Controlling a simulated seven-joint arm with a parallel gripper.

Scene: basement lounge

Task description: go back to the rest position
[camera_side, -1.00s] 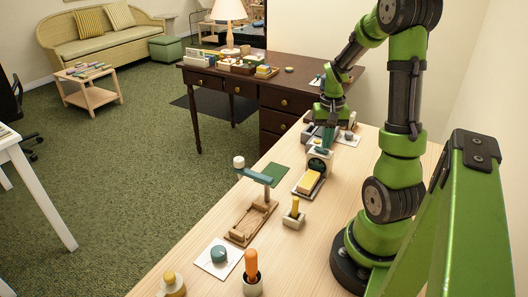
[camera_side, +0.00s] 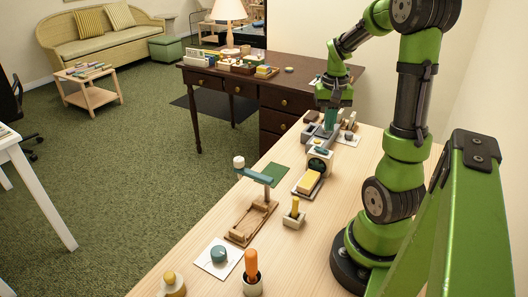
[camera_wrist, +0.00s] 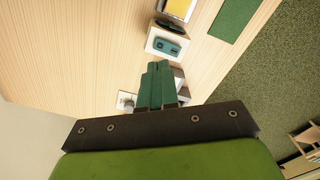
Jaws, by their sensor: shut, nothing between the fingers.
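My gripper (camera_side: 331,119) is above the far end of the light wooden table (camera_side: 290,245), over a group of small grey and white fixtures (camera_side: 318,134). In the wrist view its two teal fingers (camera_wrist: 155,80) are together with nothing between them. Beyond the fingertips in that view is a white block with a teal top (camera_wrist: 168,45). Whether the fingertips touch anything below is hard to tell.
Along the table stand a yellow block on a tray (camera_side: 309,182), a wooden stand with a teal arm (camera_side: 251,215), a teal knob (camera_side: 218,254), and an orange-handled tool in a cup (camera_side: 252,267). A dark desk (camera_side: 215,83) stands behind.

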